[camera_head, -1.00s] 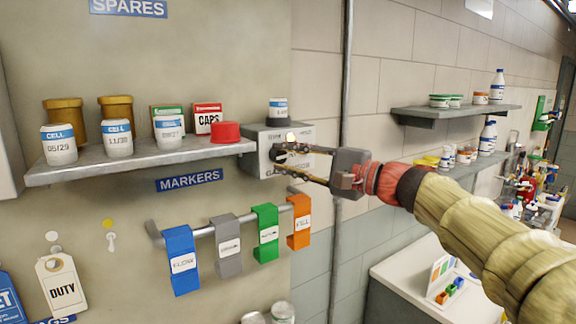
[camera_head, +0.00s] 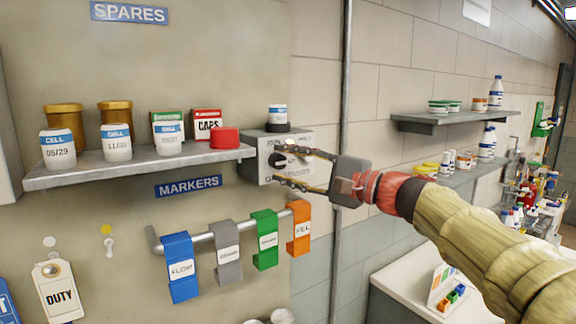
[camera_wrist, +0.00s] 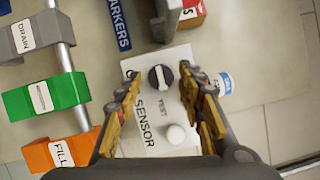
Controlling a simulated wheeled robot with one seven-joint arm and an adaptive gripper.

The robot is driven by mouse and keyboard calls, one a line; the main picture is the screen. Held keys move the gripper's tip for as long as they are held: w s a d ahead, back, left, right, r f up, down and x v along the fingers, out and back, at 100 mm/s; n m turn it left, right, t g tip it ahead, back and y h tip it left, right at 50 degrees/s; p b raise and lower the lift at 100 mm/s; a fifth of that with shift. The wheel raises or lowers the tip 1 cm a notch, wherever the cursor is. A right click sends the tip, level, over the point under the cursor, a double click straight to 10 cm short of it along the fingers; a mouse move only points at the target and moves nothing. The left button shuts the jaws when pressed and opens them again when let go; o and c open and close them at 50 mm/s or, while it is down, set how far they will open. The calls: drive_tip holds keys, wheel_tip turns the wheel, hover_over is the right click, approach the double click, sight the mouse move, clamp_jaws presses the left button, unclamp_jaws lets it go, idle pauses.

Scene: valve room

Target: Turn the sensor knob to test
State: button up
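The sensor box (camera_head: 300,140) is a light grey box at the right end of the spares shelf. In the wrist view its white front panel (camera_wrist: 148,140) carries the words SENSOR and TEST. The black round sensor knob (camera_wrist: 160,78) has a pale pointer line running roughly up and down the picture. It also shows as a dark disc in the head view (camera_head: 278,160). A white dome (camera_wrist: 176,134) sits on the panel near the word TEST. My gripper (camera_wrist: 161,76) is open, its fingers spread on either side of the knob with visible gaps. Contact is not seen.
The shelf (camera_head: 140,168) holds jars, cartons and a red cap (camera_head: 225,137). A small jar (camera_head: 278,115) stands on the box. Below, a rail carries blue, grey, green and orange markers (camera_head: 265,240). A vertical pipe (camera_head: 342,100) runs to the right of the box.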

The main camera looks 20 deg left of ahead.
drive_tip(key=shift+o, duration=0.3)
drive_tip(key=v, duration=1.2)
drive_tip(key=s+d+f+g+h, duration=0.1)
drive_tip(key=s+d+f+h, duration=0.15)
drive_tip(key=f, duration=0.55)
drive_tip(key=s+d+f+n+h, duration=0.15)
drive_tip(key=f+h, duration=0.25)
drive_tip(key=f, duration=0.5)
drive_tip(key=s+d+f+g+h, duration=0.1)
drive_tip(key=s+d+f+h, duration=0.2)
drive_tip(key=f, duration=0.5)
drive_tip(key=s+d+f+n+h, duration=0.1)
drive_tip(key=s+d+f+h, duration=0.1)
drive_tip(key=s+d, duration=0.4)
drive_tip(key=s+d+f+n+t+h, duration=0.1)
drive_tip(key=s+d+f+n+h, duration=0.1)
drive_tip(key=s+d+f, duration=0.3)
drive_tip(key=s+d+f+n+h, duration=0.1)
drive_tip(key=s+d+f+h, duration=0.2)
drive_tip(key=s+d, duration=0.4)
drive_tip(key=shift+s+f+h, duration=0.4)
drive_tip(key=shift+s+h, duration=0.35)
drive_tip(key=shift+s, duration=0.35)
